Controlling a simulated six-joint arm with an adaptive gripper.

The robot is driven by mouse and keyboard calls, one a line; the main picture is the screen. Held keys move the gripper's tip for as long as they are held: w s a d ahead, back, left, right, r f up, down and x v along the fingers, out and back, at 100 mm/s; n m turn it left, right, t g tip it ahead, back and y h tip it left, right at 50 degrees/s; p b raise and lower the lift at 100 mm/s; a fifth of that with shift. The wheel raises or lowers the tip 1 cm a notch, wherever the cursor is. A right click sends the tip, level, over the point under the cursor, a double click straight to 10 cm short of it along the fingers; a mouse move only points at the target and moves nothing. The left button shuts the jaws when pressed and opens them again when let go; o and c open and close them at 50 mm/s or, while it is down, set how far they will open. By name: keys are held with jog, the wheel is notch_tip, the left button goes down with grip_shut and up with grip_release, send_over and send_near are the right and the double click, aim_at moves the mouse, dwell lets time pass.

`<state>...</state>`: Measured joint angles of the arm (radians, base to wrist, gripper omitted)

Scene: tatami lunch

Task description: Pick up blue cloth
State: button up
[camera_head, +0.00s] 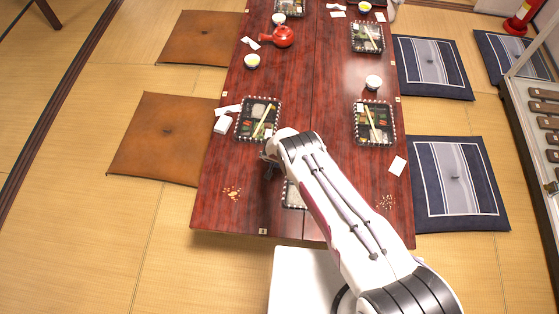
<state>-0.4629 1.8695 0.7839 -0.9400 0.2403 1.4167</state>
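I cannot make out a blue cloth in the head view; part of the table behind my arm is hidden. My gripper (268,165) is over the near half of the red-brown wooden table (215,185), just below a lunch box. Its dark fingers are small and partly covered by the arm's white end, so I cannot tell whether they are open or shut, or whether they hold anything.
Lunch boxes (258,120) (374,123), a red teapot (283,37) and tea cups (252,61) (374,82) stand on the table.

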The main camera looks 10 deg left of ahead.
jog(key=shift+f, duration=0.1)
dwell(0.6)
jog(key=c, duration=1)
